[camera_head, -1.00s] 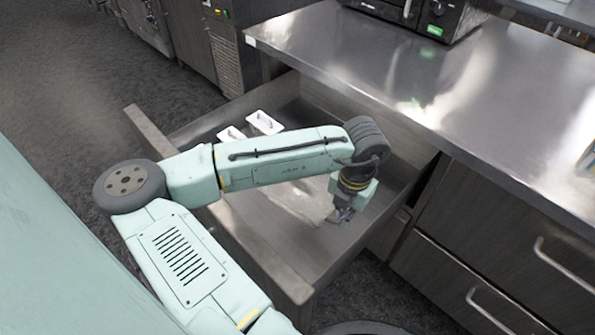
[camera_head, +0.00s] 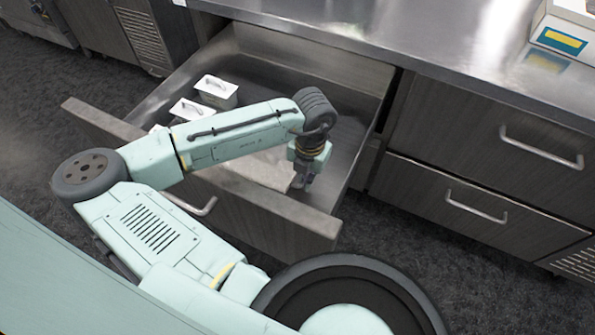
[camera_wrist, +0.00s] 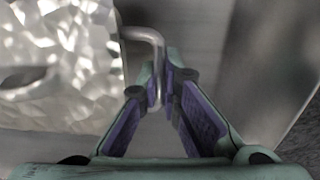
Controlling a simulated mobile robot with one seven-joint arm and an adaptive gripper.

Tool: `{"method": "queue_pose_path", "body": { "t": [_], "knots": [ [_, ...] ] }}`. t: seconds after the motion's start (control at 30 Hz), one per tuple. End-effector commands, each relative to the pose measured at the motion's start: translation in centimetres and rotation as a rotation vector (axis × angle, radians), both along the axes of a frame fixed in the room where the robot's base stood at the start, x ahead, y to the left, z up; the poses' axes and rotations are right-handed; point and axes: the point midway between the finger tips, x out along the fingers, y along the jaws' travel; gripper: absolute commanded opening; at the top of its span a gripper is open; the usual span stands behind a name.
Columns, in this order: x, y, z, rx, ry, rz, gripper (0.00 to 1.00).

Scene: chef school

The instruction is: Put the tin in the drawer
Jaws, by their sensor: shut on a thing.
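The drawer (camera_head: 290,222) is pulled open under the steel counter. A pale, silvery object that looks like the tin (camera_head: 262,170) lies low inside the drawer, partly hidden by my arm. In the wrist view the tin (camera_wrist: 60,60) has a crinkled, shiny surface at the left and a bent metal handle at its side. My gripper (camera_head: 301,182) points down inside the drawer near its front right corner. In the wrist view the fingertips of my gripper (camera_wrist: 165,92) are closed on the handle. I cannot tell whether the tin rests fully on the drawer floor.
White lidded containers (camera_head: 215,92) stand in the left part of the drawer. The steel counter (camera_head: 400,35) lies behind it, with a white box (camera_head: 562,35) at the right. Closed drawers (camera_head: 470,160) are to the right. The drawer's back part looks clear.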

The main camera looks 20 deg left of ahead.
Motion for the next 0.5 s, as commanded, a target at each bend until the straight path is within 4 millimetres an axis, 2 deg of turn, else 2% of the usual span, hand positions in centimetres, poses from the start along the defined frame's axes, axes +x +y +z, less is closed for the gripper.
{"method": "queue_pose_path", "body": {
  "t": [0.5],
  "knots": [
    [0.0,0.0,-5.3,0.001,-0.001,0.0,0.0]
  ]
}}
